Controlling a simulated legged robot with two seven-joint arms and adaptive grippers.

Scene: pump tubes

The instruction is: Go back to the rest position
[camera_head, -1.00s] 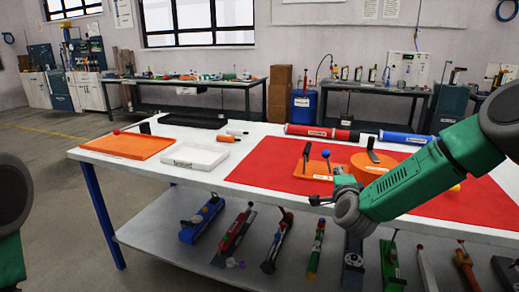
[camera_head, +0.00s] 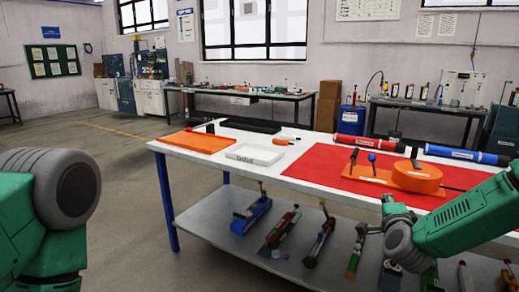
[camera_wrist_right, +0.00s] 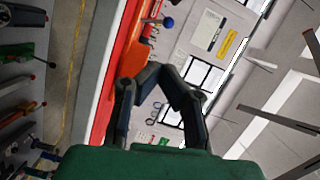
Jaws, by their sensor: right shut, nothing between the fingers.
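My right gripper (camera_head: 387,208) is at the front edge of the white table (camera_head: 245,172), beside the red mat (camera_head: 315,163). In the right wrist view its two dark fingers (camera_wrist_right: 158,74) meet at the tips with nothing between them. My left arm shows at the left edge of the head view as a dark joint and green link; its gripper is out of the picture. No object is held by the right gripper.
On the mat stands an orange fixture (camera_head: 418,178) with a blue-knobbed lever (camera_head: 372,159). Red (camera_head: 362,143) and blue (camera_head: 466,154) tubes lie behind. An orange tray (camera_head: 200,143) and white tray (camera_head: 255,155) are at left. Several tools fill the lower shelf (camera_head: 205,207).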

